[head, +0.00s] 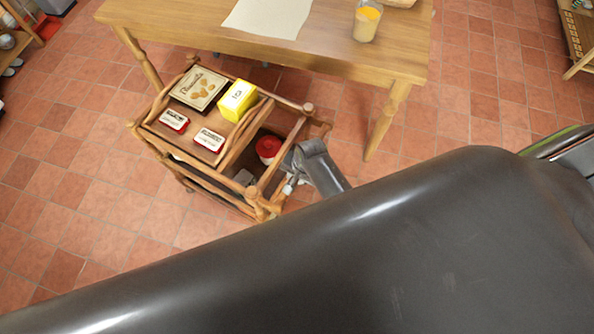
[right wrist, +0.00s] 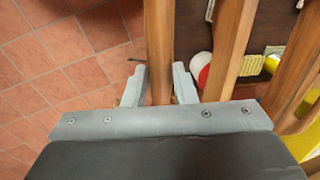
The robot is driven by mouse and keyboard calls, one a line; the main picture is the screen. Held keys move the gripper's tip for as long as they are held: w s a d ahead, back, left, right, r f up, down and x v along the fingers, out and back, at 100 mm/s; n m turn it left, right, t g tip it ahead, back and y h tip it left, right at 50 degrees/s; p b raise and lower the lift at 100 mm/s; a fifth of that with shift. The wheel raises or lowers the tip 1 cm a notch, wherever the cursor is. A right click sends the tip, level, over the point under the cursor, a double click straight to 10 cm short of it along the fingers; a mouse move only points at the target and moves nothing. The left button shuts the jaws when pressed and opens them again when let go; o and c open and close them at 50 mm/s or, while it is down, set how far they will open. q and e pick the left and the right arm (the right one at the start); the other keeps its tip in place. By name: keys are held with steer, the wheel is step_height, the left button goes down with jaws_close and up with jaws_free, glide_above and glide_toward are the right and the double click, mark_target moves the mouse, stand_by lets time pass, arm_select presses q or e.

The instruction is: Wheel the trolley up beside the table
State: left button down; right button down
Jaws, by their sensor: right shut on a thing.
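The wooden trolley (head: 222,165) stands on the tiled floor at the near side of the wooden table (head: 330,56), close to its front edge. My right gripper (head: 292,180) is at the trolley's right end. In the right wrist view my right gripper (right wrist: 160,88) is shut on a wooden bar of the trolley (right wrist: 159,45), which runs between its two fingers. My left gripper is not in view. A large dark part of my own arm covers the lower right of the head view.
A red lidded container (head: 268,148) sits lower in the trolley. The table's right front leg (head: 386,122) stands right of the trolley.

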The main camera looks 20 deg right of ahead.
steer(key=c, duration=1.1)
jaws_free()
steer(key=shift+w, duration=0.1)
steer(key=p+v, duration=0.2)
steer(key=v, duration=1.5)
steer(key=shift+d+r, duration=0.15)
steer(key=shift+r, duration=0.1)
